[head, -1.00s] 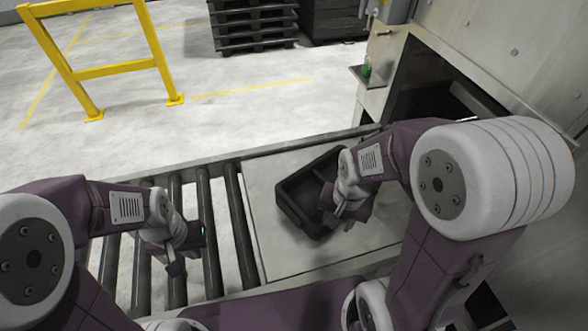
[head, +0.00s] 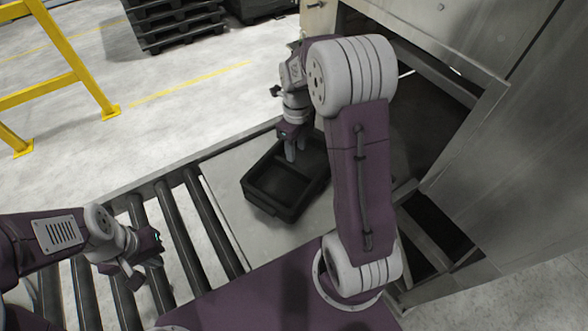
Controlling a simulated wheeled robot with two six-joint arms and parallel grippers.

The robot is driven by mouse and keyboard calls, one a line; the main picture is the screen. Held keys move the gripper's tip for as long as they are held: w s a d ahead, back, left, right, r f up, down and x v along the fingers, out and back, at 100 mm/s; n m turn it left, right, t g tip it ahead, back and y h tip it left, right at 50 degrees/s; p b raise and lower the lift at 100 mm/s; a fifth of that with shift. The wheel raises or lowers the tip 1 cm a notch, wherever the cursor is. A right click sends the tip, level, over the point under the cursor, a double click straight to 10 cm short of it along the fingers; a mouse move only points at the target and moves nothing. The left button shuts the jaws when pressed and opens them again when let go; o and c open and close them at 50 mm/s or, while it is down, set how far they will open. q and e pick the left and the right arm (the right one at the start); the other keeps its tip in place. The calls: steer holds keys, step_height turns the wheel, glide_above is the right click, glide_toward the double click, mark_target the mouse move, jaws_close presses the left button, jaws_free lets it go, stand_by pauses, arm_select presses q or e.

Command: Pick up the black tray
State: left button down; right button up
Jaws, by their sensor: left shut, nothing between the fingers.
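The black tray (head: 265,205) lies on the pale flat plate (head: 245,228) in the middle of the head view. It is a shallow open box with a divided inside and looks empty. My right arm hides the tray's right side. My left gripper (head: 142,268) is shut and empty over the rollers, left of the tray and apart from it.
A roller conveyor (head: 205,225) runs left of the plate. The machine's dark opening (head: 420,120) is to the right, with metal walls around it. A yellow barrier (head: 65,75) and stacked black pallets (head: 175,22) stand on the floor beyond.

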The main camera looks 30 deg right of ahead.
mark_target(294, 167)
steer(key=shift+f, duration=0.15)
steer(key=f, duration=0.3)
steer(key=shift+a+f+p, duration=0.15)
steer(key=shift+a+p, duration=0.1)
steer(key=shift+p, duration=0.05)
steer(key=shift+d+f, duration=0.1)
steer(key=shift+f, duration=0.3)
steer(key=f, duration=0.2)
steer(key=f+p, duration=0.1)
steer(key=f, duration=0.1)
steer(key=shift+a, duration=0.25)
steer(key=shift+f, duration=0.4)
jaws_close()
